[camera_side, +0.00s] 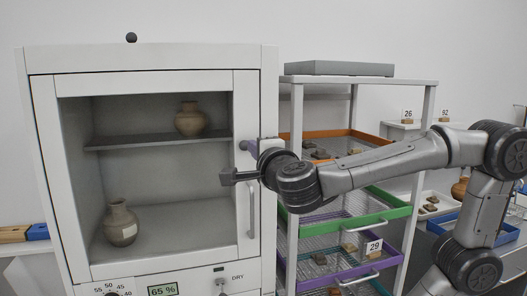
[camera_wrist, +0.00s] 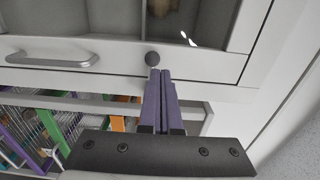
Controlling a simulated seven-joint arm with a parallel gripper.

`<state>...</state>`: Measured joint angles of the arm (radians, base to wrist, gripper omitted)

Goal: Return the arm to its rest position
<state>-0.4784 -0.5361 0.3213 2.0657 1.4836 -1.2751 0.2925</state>
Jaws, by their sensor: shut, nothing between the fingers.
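My gripper (camera_side: 243,146) is shut and empty in front of the upper right part of the cabinet's door frame. Its two purple fingers lie side by side in the wrist view (camera_wrist: 160,74). My arm reaches in from the right, bent, in front of the shelf rack.
The white cabinet (camera_side: 150,58) has a shut glass door with a bar handle (camera_side: 251,210). Inside stand an upper jar (camera_side: 190,121) and a lower jar (camera_side: 121,225). The rack (camera_side: 429,110) holds coloured-rim trays, including a green one (camera_side: 385,213), with sherds.

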